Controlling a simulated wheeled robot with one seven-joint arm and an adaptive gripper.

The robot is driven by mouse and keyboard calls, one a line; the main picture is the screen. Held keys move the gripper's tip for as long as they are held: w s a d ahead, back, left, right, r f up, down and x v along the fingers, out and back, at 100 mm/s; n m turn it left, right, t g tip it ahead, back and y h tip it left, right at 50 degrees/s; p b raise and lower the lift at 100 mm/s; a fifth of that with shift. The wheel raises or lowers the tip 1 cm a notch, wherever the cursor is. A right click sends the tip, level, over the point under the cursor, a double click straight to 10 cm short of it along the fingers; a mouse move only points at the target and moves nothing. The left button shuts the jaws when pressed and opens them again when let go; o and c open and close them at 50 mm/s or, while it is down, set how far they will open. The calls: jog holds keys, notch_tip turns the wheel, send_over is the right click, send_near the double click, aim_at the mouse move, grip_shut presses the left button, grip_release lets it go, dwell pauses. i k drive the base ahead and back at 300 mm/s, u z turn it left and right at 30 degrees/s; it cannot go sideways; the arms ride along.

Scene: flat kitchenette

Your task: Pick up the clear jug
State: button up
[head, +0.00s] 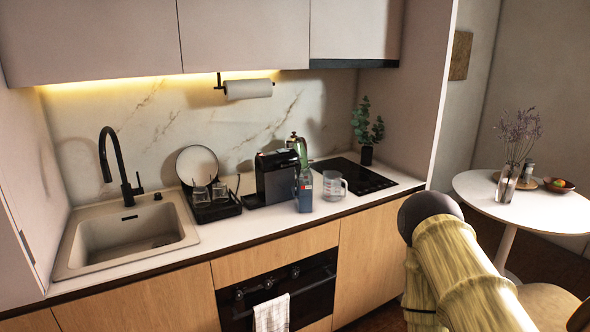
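The clear jug (335,186) stands upright on the white countertop, near its front edge, just left of the black hob. Its handle points to the right. My arm comes up from the lower right corner, to the right of and nearer than the jug. The gripper at its end is not visible in this view.
A bottle (304,190), a black coffee machine (275,178) and a dish rack (213,208) stand left of the jug. The hob (353,176) and a potted plant (366,135) are to its right. The sink (130,240) is far left. A round table (470,187) stands at right.

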aim_at(332, 179)
jog(key=u, duration=0.7)
jog(key=i, duration=1.65)
jog(key=z, duration=1.4)
